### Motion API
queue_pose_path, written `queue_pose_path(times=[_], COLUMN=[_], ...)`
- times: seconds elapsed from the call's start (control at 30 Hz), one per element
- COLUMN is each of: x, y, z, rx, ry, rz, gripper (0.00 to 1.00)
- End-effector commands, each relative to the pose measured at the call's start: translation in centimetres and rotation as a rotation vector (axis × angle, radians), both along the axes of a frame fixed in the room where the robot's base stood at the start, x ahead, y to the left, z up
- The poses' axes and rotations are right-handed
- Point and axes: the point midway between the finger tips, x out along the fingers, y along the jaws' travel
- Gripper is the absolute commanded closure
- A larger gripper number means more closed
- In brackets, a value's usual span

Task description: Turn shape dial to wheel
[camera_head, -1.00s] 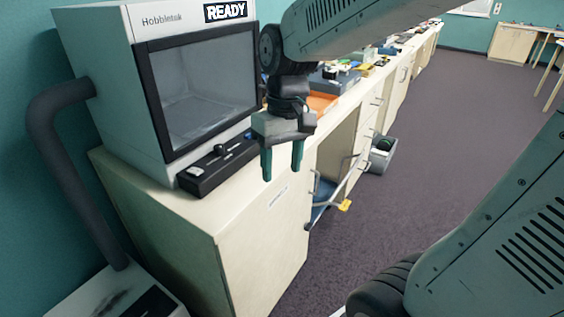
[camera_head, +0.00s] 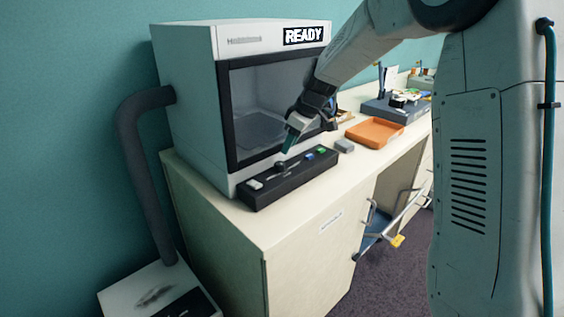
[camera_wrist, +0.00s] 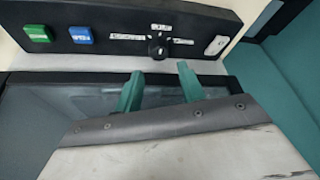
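The shape dial (camera_wrist: 157,46) is a small black knob on the black control panel (camera_wrist: 185,17), with several white labels around it too small to read surely. In the head view the dial (camera_head: 281,165) sits on the panel (camera_head: 292,184) in front of the machine. My gripper (camera_wrist: 160,71) has its two green fingers apart with nothing between them. In the wrist view the dial lies just beyond the fingertips, roughly in line with the gap. In the head view my gripper (camera_head: 288,150) is just above the dial; contact cannot be told.
A green button (camera_wrist: 38,32), a blue button (camera_wrist: 80,34) and a white switch (camera_wrist: 216,45) flank the dial. The machine (camera_head: 186,90) shows READY and has a dark window behind the panel. A grey block (camera_head: 344,146) and orange tray (camera_head: 374,132) lie to the right.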

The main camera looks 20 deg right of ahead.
Motion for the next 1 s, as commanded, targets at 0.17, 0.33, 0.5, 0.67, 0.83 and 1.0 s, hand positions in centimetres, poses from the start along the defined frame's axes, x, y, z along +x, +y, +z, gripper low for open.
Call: queue_pose_path(times=[0.17, 0.33, 0.5, 0.67, 0.83, 1.0], x=[0.3, 0.8, 1.4, 1.9, 2.0, 2.0], y=[0.1, 0.9, 1.6, 2.1, 2.3, 2.3], z=[-0.5, -2.7, -5.2, -6.7, -7.2, -7.2], rx=[-0.022, -0.022, -0.024, -0.022, -0.023, -0.023], ry=[-0.036, -0.033, -0.033, -0.034, -0.035, -0.035], rz=[0.078, 0.080, 0.080, 0.077, 0.078, 0.078], gripper=[0.61, 0.61, 0.61, 0.61, 0.61, 0.61])
